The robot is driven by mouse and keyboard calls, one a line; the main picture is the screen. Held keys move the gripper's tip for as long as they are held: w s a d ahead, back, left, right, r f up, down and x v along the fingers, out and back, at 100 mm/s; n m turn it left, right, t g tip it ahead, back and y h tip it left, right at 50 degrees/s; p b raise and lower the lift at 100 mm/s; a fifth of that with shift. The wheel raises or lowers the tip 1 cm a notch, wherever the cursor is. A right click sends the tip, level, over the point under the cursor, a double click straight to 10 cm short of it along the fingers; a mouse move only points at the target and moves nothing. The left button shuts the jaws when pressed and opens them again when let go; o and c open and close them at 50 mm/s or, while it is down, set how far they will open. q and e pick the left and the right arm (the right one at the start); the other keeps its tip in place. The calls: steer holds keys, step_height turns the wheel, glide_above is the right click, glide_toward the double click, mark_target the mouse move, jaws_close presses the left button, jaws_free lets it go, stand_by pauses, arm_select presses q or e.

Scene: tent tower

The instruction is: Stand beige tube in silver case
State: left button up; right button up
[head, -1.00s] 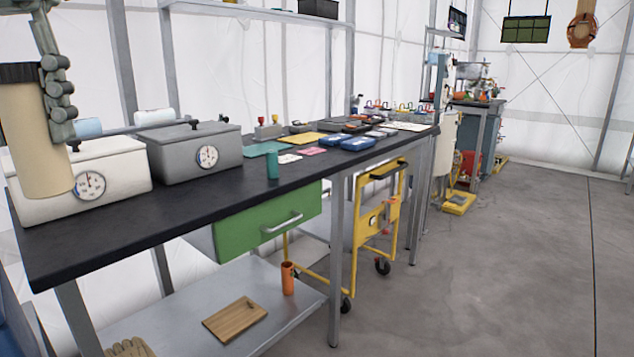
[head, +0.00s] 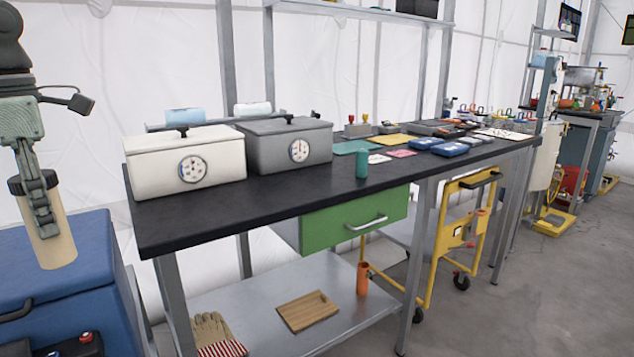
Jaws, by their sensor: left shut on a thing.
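The beige tube (head: 54,240) with a dark cap hangs nearly upright, slightly tilted, at the left of the head view. My left gripper (head: 40,200) is shut on it near its capped upper end. The tube is in front of the blue chest and left of the bench. The silver case (head: 262,154) appears to be the grey box with a round dial on the black bench top; its lid is closed. It stands right of a white case (head: 150,172) with a similar dial. My right gripper is not in view.
The black bench (head: 265,190) also bears a teal cylinder (head: 362,164) and several flat items farther right. A green drawer (head: 335,226) hangs below. The lower shelf holds gloves (head: 212,332), a wooden board (head: 307,311) and an orange tube (head: 362,278). A blue chest (head: 60,275) stands at left.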

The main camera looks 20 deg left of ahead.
arm_select(q)
steer(key=w+d+f+m, duration=0.2)
steer(key=d+f+m, duration=0.3)
steer(key=f, duration=0.4)
steer(key=w+d+f+m, duration=0.2)
steer(key=d+f+m, duration=0.1)
steer(key=f+m, duration=0.55)
steer(key=w+d+f+m, duration=0.3)
steer(key=d+m, duration=0.5)
steer(key=d, duration=0.3)
steer(key=w+d+f+m, duration=0.3)
steer(key=d+m, duration=0.6)
steer(key=d, duration=0.2)
steer(key=shift+w+f, duration=0.15)
